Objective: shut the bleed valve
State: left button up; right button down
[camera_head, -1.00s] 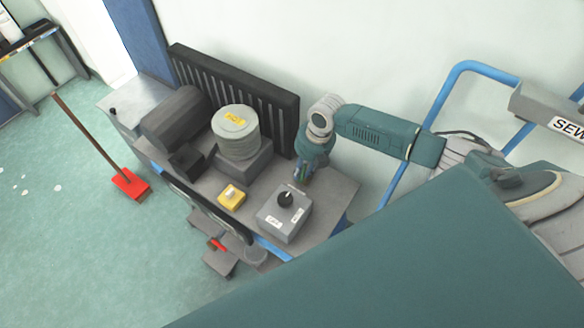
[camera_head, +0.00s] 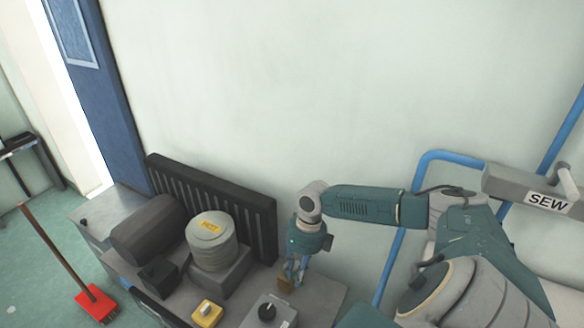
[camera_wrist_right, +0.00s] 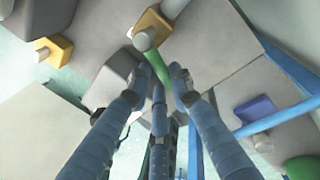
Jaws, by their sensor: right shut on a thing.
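What looks like the bleed valve is a small brass block (camera_head: 285,284) on the right part of the bench top. In the right wrist view the brass block (camera_wrist_right: 152,27) carries a grey stub and a green lever (camera_wrist_right: 158,68) that slants down and right from it. My right gripper (camera_head: 294,272) reaches down beside the block. In the right wrist view my right gripper's fingers (camera_wrist_right: 163,84) close around the end of the green lever, which they partly hide. My left gripper is not in view.
The bench holds a grey box with a black knob (camera_head: 267,311), a yellow button box (camera_head: 207,313), a round tank marked HOT (camera_head: 211,240) and a dark cylinder (camera_head: 148,228). A black finned radiator (camera_head: 213,203) stands behind. A red broom (camera_head: 96,303) is at left.

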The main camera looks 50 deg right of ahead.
jog(key=shift+d+n+b, duration=0.25)
jog(key=shift+n+b, duration=0.1)
jog(key=shift+n, duration=0.15)
jog(key=c, duration=1.5)
grip_release()
jog(key=shift+c, duration=0.2)
notch_tip(320, 180, up, 12)
jog(key=d, duration=0.2)
jog(key=shift+d, duration=0.2)
jog(key=shift+f, duration=0.1)
